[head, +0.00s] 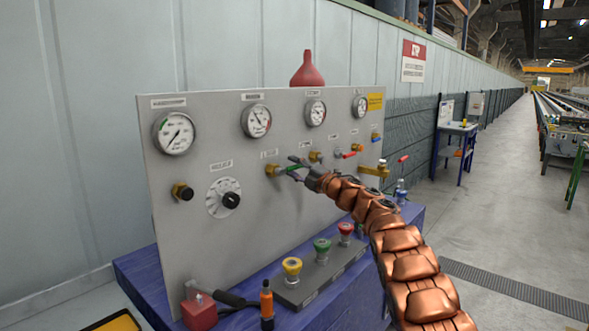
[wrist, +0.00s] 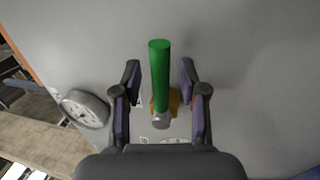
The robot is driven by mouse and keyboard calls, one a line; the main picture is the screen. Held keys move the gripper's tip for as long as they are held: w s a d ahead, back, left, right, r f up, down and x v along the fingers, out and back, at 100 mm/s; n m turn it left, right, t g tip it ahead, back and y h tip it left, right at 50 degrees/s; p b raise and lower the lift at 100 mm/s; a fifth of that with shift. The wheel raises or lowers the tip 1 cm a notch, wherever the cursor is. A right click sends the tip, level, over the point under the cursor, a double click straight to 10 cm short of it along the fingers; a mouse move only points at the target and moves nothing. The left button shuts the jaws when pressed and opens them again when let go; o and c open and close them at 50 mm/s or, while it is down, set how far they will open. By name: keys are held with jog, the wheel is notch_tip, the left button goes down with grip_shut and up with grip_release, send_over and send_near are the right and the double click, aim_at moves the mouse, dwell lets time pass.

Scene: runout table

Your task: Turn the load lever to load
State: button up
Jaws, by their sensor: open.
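A lever with a green handle (head: 292,168) sits on a brass valve (head: 272,170) in the middle of the grey panel. The labels are too small to read, so I cannot tell for sure that it is the load lever. In the wrist view the green handle (wrist: 160,75) stands between the two fingers, with a gap on each side. My gripper (head: 288,168) is open around the handle; it also shows in the wrist view (wrist: 159,80). Its fingers partly hide the handle in the head view.
The panel (head: 240,225) carries several round gauges, a black dial (head: 224,198), and a red-handled lever (head: 350,154) right of my gripper. Below, a button box (head: 320,272), a red block (head: 198,312) and a screwdriver-like tool (head: 267,305) rest on the blue bench (head: 150,270).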

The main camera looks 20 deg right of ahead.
jog(key=shift+s+d, duration=0.1)
jog(key=v, duration=1.1)
jog(key=shift+s+d, duration=0.2)
jog(key=shift+s, duration=0.1)
dwell(0.5)
